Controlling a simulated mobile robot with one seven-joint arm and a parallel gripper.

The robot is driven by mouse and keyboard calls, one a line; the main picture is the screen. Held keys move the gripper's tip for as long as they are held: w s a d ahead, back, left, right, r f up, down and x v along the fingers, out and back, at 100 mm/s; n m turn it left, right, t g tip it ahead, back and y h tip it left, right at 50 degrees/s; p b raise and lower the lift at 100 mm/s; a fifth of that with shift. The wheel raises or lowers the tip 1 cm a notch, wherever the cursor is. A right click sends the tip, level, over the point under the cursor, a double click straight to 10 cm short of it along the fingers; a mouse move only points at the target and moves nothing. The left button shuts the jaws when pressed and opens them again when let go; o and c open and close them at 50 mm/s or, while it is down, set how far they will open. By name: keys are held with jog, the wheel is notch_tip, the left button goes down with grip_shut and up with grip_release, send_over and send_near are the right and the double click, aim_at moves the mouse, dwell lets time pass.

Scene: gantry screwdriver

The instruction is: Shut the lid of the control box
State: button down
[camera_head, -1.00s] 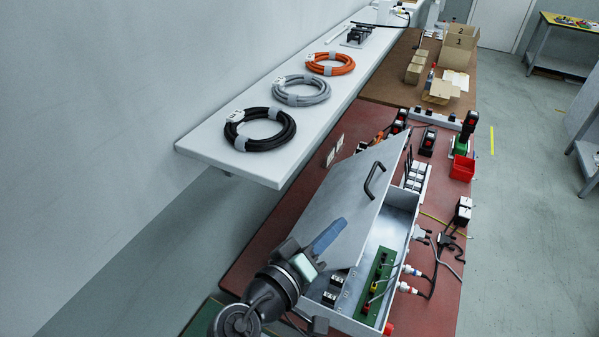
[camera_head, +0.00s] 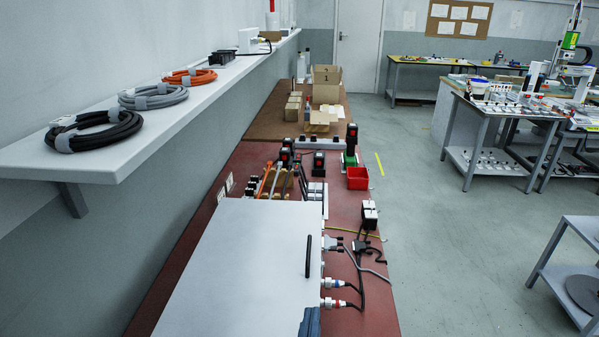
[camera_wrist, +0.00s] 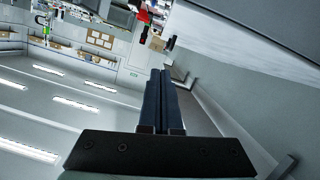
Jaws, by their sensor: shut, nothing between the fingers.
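The control box lid (camera_head: 245,255) is a flat grey plate with a black bar handle (camera_head: 308,256) near its right edge. In the head view it lies about level over the control box (camera_head: 323,245) and hides the inside. No gap shows along its right edge, though its near end is cut off by the picture. My gripper (camera_head: 310,320) shows only as a blue finger part at the bottom edge, by the lid's near right corner; whether it touches the lid is unclear. In the wrist view my gripper (camera_wrist: 160,90) has its two dark fingers together, with nothing between them.
Cables and plugs (camera_head: 338,283) stick out of the box's right side. A red bin (camera_head: 358,178) and switches stand beyond it on the red bench. A white shelf (camera_head: 90,165) with coiled cables runs along the left.

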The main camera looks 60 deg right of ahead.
jog(key=shift+s+d+f+b, duration=0.1)
jog(key=shift+s+f+b, duration=0.1)
jog(key=shift+f+b, duration=0.65)
jog(key=shift+f+p, duration=0.1)
jog(key=shift+p, duration=0.25)
notch_tip(320, 180, up, 4)
jog(key=p, duration=0.3)
jog(key=shift+d+p, duration=0.1)
jog(key=shift+p, duration=0.2)
jog(key=b+v, duration=0.1)
jog(key=v, duration=0.9)
jog(key=shift+s+b, duration=0.25)
jog(key=shift+b, duration=0.15)
